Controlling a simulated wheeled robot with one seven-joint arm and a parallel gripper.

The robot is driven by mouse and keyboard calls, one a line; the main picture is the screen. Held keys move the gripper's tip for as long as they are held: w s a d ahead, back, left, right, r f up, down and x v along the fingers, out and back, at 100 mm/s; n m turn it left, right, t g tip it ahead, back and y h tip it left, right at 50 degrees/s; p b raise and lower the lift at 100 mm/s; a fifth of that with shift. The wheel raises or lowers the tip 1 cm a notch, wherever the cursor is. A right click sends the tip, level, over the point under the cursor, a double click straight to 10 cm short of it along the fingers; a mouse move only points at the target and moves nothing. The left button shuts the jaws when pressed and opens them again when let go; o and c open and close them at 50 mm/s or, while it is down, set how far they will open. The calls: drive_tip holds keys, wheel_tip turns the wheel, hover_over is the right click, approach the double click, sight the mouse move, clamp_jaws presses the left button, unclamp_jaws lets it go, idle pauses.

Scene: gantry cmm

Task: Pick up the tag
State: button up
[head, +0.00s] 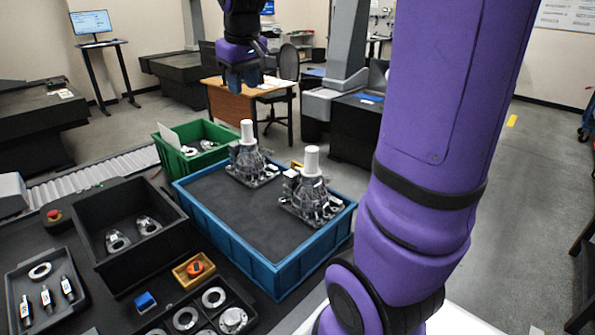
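I cannot pick out the tag with certainty. A flat white card (168,136) stands tilted at the left end of the green crate (178,168), and a white scrap (90,331) shows at the bottom edge, cut off by the picture. Either may be the tag. My gripper (244,82) hangs at the top centre, high in the picture and apart from the crates. Its fingers are small and dark here, so I cannot see whether they are open or hold anything.
A blue crate (228,259) holds two metal housings with white cylinders on top. A black bin (133,262) holds metal flanges. My purple arm covers the right centre.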

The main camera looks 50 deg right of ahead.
drive_tip(key=w+d+f+g, duration=0.1)
drive_tip(key=w+d+f, duration=0.5)
drive_tip(key=w+d, duration=0.35)
drive_tip(key=g+y, duration=0.1)
drive_tip(key=g, duration=0.1)
hover_over(298, 165)
wheel_tip(298, 165, down, 25)
drive_tip(key=shift+w+d+f, duration=0.1)
drive_tip(key=shift+w+f, duration=0.05)
drive_tip(key=shift+f, duration=2.75)
drive_tip(key=shift+w+f, duration=0.1)
drive_tip(key=shift+f, duration=2.75)
clamp_jaws()
